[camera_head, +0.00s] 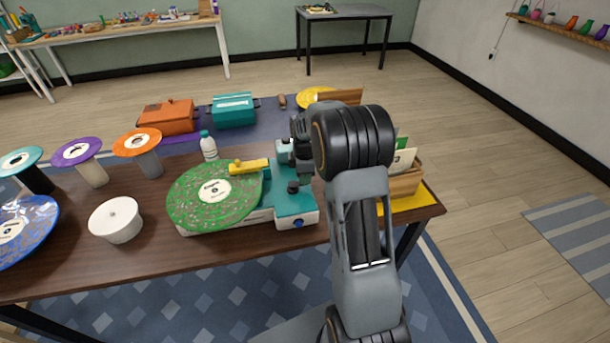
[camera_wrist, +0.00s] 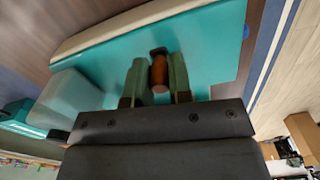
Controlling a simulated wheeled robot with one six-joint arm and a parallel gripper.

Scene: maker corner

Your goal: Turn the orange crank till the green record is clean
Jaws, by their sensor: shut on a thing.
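The green record (camera_head: 222,207) lies flat on the teal and cream cleaning machine (camera_head: 297,208). Pale and brownish specks are scattered over its green surface around the white label. A yellow bar (camera_head: 250,167) reaches over its back edge. In the wrist view my gripper (camera_wrist: 158,70) has its two green fingers closed on either side of the orange-brown crank handle (camera_wrist: 159,74), above the teal deck (camera_wrist: 208,55). In the head view my arm and wrist stand over the machine's right part and I cannot make out the crank there.
A white round container (camera_head: 116,220) and a blue record (camera_head: 25,222) are to the left. Purple (camera_head: 76,152) and orange (camera_head: 137,142) records rest on stands. A bottle (camera_head: 208,146) stands behind the machine. A wooden crate of sleeves (camera_head: 404,184) is close on the right.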

